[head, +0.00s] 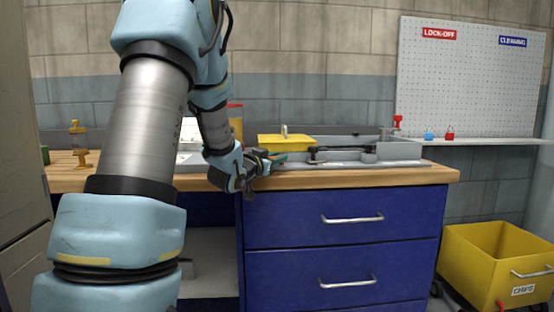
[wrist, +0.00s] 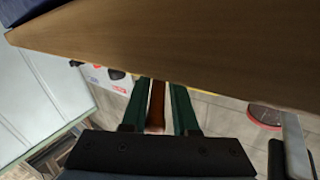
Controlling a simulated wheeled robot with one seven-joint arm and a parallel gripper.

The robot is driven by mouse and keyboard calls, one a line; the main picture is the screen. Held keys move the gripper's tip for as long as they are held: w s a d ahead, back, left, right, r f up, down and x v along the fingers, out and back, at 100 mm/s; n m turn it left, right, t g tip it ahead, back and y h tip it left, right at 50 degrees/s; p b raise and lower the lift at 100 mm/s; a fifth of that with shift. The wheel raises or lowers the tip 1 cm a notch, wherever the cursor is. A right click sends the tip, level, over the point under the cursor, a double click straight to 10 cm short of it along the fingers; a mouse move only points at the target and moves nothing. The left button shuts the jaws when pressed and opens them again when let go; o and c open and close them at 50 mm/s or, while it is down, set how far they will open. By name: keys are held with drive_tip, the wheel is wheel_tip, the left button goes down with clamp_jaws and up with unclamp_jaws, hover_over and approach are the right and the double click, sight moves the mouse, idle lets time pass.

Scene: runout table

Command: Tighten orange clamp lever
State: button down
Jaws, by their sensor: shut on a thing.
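My gripper (head: 275,158) is at the front edge of the wooden worktop (head: 375,178), just left of the grey fixture on it. In the wrist view my gripper (wrist: 159,90) has its two green fingers on either side of a narrow brownish-orange bar (wrist: 156,108). This bar looks like the orange clamp lever, seen in shade and shut between the fingers. Its end near the gripper's palm is a little redder. In the head view my gripper and arm hide the lever, and what it is attached to cannot be made out.
The worktop's edge (wrist: 180,60) passes close across the wrist view. A yellow block (head: 285,142) and a dark bar (head: 340,149) are at the grey fixture (head: 400,152). A yellow chips bin (head: 485,265) stands right of the blue drawers (head: 345,232). The worktop's front right is clear.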

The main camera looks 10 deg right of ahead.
drive_tip(key=c, duration=0.8)
unclamp_jaws()
drive_tip(key=v, duration=1)
drive_tip(key=shift+s+a+b, duration=0.2)
drive_tip(key=shift+s+b, duration=0.15)
drive_tip(key=shift+b, duration=0.05)
